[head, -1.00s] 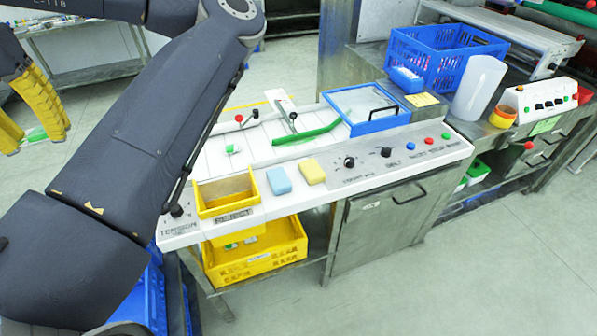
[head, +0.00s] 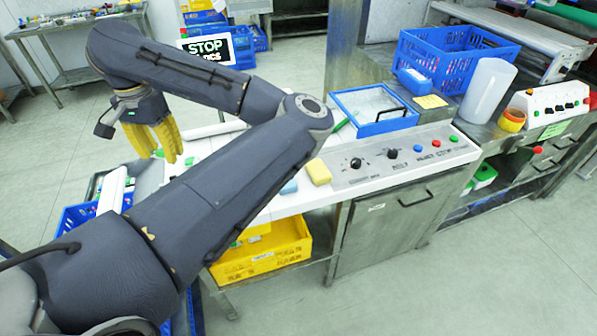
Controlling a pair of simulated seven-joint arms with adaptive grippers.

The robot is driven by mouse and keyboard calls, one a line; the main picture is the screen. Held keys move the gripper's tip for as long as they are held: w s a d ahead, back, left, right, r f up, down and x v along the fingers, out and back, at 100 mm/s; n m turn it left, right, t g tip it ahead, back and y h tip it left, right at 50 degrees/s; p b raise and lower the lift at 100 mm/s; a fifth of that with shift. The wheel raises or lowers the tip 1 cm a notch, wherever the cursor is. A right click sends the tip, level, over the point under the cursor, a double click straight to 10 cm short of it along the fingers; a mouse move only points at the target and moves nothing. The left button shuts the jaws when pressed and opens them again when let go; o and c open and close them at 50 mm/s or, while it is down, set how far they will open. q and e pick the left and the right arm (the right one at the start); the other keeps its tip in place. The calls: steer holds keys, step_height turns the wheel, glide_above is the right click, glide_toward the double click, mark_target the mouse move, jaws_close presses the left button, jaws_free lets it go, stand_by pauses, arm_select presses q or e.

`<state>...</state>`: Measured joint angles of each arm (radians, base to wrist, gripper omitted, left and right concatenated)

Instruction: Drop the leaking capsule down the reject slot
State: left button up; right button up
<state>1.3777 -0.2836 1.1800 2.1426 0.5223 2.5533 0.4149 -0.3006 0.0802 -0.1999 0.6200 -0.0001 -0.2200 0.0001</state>
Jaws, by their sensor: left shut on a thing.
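My left gripper (head: 168,152) has yellow fingers and hangs over the far left end of the dosing machine. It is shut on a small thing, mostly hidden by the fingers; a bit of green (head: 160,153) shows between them. I take this to be the capsule, but cannot see whether it leaks. Another small green spot (head: 190,160) shows just right of the fingers. The yellow reject slot and its label are hidden behind my left forearm. The yellow bin (head: 262,262) under the counter shows partly. My right gripper is not in view.
My left arm crosses the counter and covers its left half. A yellow sponge (head: 319,172) and part of a blue one (head: 289,187) lie at the front. A blue-framed lid (head: 372,108), a blue crate (head: 450,58) and a white cylinder (head: 487,92) stand to the right.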

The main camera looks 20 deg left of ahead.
arm_select(q)
steer(key=w+d+f+m, duration=0.2)
steer(key=w+d+f, duration=0.3)
steer(key=w+f, duration=0.6)
steer(key=shift+d+f, duration=0.15)
steer(key=shift+f, duration=1.55)
steer(key=shift+w, duration=0.1)
steer(key=o, duration=0.9)
steer(key=shift+r, duration=0.1)
step_height(320, 180, up, 12)
